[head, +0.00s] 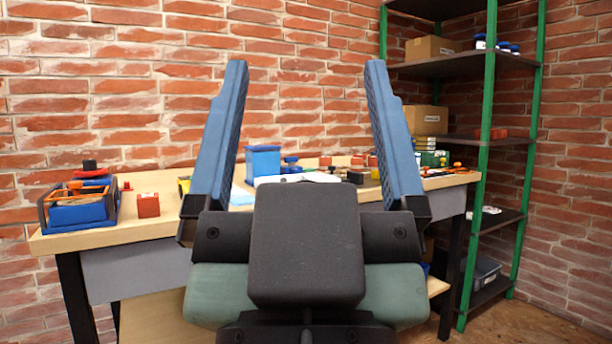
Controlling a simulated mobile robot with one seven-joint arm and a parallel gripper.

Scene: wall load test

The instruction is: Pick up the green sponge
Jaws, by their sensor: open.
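My gripper (306,65) fills the middle of the head view, with its two blue fingers spread wide apart and pointing up. I cannot make out a green sponge for certain. A small dark green item (432,158) lies at the right back of the workbench (150,185), too small to identify. My gripper and its dark body hide much of the middle of the bench.
A blue tote (72,213) with tools stands at the bench's left end, beside a red block (148,205). A blue box (263,162) and several small items stand along the back. A green-posted shelf (486,160) with cardboard boxes stands at right.

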